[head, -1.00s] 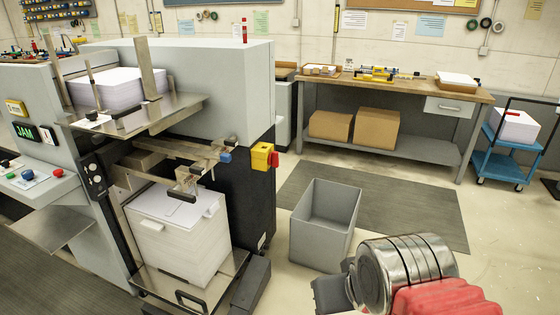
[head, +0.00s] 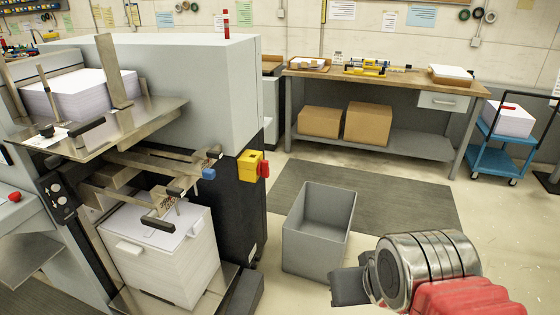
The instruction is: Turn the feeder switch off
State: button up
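A yellow switch box (head: 250,165) with a red handle (head: 264,169) on its right side is mounted on the dark lower side of the grey feeder machine (head: 190,85). It looks like the feeder switch; its exact setting is too small to read. My gripper (head: 349,288) shows as a dark block at the end of my metal and red arm, at lower right. It is apart from the switch, lower and to the right in the picture. Its fingers are not clearly seen, and nothing shows held in it.
A grey open bin (head: 318,232) stands on the floor between machine and arm. A paper stack (head: 160,255) sits in the machine's lower bay, with metal bars above. A workbench (head: 385,85) with boxes and a blue cart (head: 500,155) stand behind. A dark floor mat (head: 410,200) lies clear.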

aim_at(262, 170)
jog(key=i, duration=1.25)
jog(key=u, duration=0.4)
